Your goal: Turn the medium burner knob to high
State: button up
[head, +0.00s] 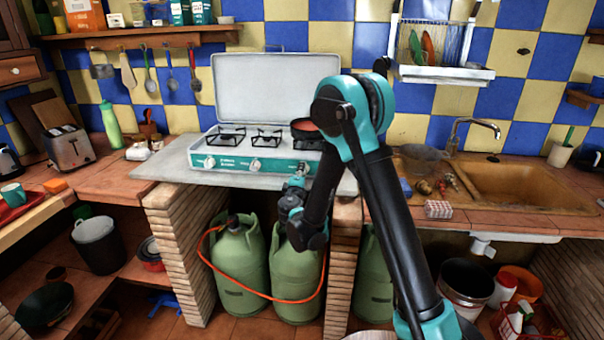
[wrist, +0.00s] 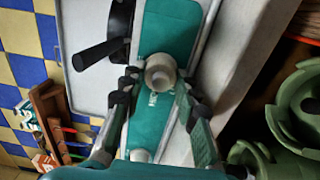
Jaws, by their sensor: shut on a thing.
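A white camping stove (head: 262,160) with a teal front panel and a raised lid stands on the grey slab. Its left knob (head: 209,163) and middle knob (head: 255,165) show clearly in the head view. My gripper (head: 299,172) is at the right end of the panel and partly covers the right knob there. In the wrist view, my gripper (wrist: 158,86) has one finger on each side of the round, pale right knob (wrist: 160,72) and is shut on it. Another knob (wrist: 140,155) shows lower down. The panel labels are too small to read, so I cannot tell which knob is the medium one.
A dark pan (head: 305,129) sits on the right burner; its handle (wrist: 97,54) shows in the wrist view. Green gas cylinders (head: 296,270) with an orange hose stand beneath the slab. Brick pillars (head: 180,255) flank them. A sink (head: 515,185) is at the right.

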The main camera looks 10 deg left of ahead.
jog(key=shift+s, duration=0.1)
jog(key=o, duration=1.2)
jog(key=shift+c, duration=0.2)
